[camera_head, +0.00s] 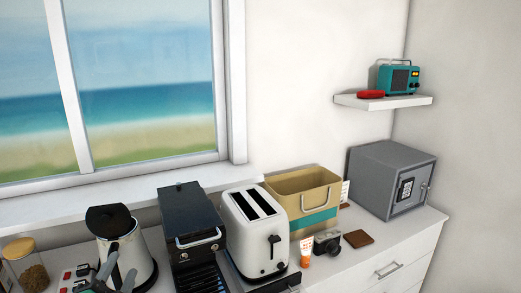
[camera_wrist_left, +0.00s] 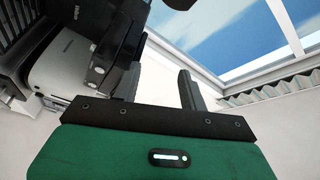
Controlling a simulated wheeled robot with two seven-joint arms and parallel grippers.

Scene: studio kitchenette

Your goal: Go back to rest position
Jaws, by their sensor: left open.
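My left gripper (camera_head: 116,276) shows at the bottom left of the head view, in front of the steel kettle (camera_head: 139,254) with a black lid. Its two grey fingers stand apart with nothing between them. In the left wrist view the open gripper (camera_wrist_left: 160,82) shows two dark fingers and a green body below them, with empty space between the fingers. I cannot tell whether the fingers touch the kettle. I do not see my right gripper.
A black coffee machine (camera_head: 189,214), a white toaster (camera_head: 256,237) and a tan basket (camera_head: 300,185) stand along the counter. A glass jar (camera_head: 32,278) is at the far left. An orange-and-white tube (camera_head: 305,252), a camera (camera_head: 327,243) and a grey safe (camera_head: 385,185) are at the right.

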